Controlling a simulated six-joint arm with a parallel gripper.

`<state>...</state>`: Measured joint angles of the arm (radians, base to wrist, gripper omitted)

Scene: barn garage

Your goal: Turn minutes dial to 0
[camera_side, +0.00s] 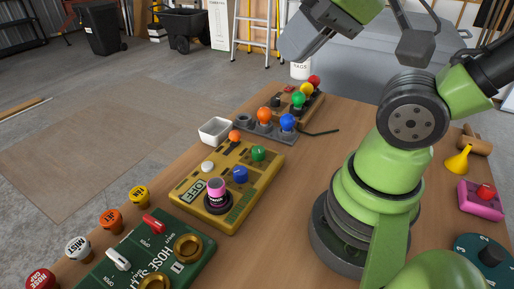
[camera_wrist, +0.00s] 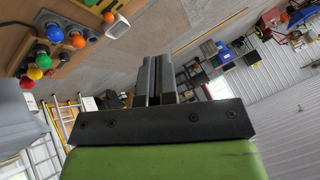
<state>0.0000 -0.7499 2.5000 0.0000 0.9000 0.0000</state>
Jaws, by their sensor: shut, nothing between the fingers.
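A green panel (camera_side: 135,262) lies at the near left of the table in the side view, partly cut off by the lower edge. It carries two round brass dials, one at its right (camera_side: 187,248) and one at the lower edge (camera_side: 155,283). I cannot read which is the minutes dial or where it points. A red switch (camera_side: 153,223) and a white switch (camera_side: 117,259) also sit on it. My gripper (camera_side: 291,50) is raised high above the table, far from the panel. In the wrist view its fingers (camera_wrist: 155,80) are together and empty.
A yellow panel (camera_side: 246,205) with coloured buttons lies beyond the green one. A white tray (camera_side: 215,130) and racks with coloured balls (camera_side: 264,115) stand farther back. Labelled knobs (camera_side: 110,221) line the table's left edge. A pink box (camera_side: 481,200) is at the right.

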